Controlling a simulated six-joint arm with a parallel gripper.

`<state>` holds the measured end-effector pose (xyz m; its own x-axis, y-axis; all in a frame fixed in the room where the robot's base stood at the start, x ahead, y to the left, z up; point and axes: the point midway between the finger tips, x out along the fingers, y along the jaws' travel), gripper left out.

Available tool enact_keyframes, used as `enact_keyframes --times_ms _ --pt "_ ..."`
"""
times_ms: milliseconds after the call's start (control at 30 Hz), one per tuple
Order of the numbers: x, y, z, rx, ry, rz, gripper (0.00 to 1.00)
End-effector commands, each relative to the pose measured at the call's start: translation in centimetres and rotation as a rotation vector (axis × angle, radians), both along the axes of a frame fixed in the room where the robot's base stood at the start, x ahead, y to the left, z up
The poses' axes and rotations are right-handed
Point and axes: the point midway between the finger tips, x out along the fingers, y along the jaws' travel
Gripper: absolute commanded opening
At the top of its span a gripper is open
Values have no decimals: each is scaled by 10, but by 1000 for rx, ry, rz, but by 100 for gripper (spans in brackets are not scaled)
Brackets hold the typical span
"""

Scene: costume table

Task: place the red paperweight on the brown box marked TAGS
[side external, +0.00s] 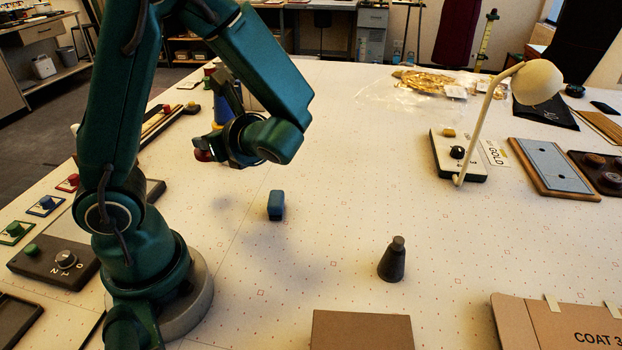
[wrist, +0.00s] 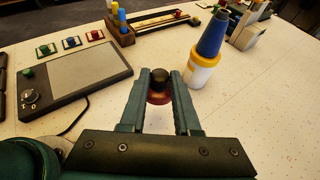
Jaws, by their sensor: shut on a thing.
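The red paperweight (wrist: 159,98), a red base with a dark knob, is between my gripper's fingers in the wrist view. My gripper (wrist: 160,88) is shut on it. In the side view the paperweight (side external: 203,155) is partly hidden by my gripper (side external: 213,146), which is at the left, above the table. A plain brown box (side external: 362,330) is at the bottom edge of the side view, cut off by the frame. No TAGS marking can be read on it. It is well away from my gripper, toward the camera.
A blue block (side external: 276,205) and a dark cone-shaped weight (side external: 392,260) stand on the open table. A carton marked COAT (side external: 560,322) lies at lower right. A cream lamp (side external: 537,82) rises at right. A white-and-yellow pot with a blue cone (wrist: 203,70) stands close to my gripper.

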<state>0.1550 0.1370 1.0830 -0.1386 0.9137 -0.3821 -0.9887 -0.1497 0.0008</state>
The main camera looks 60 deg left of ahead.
Motion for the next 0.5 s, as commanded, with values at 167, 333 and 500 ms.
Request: enact_keyframes --times_ms 167,333,500 --pt "0 0 33 -1 -13 1 0" --pt "0 0 58 -1 -10 1 0" --pt "0 0 83 -1 -9 0 0"
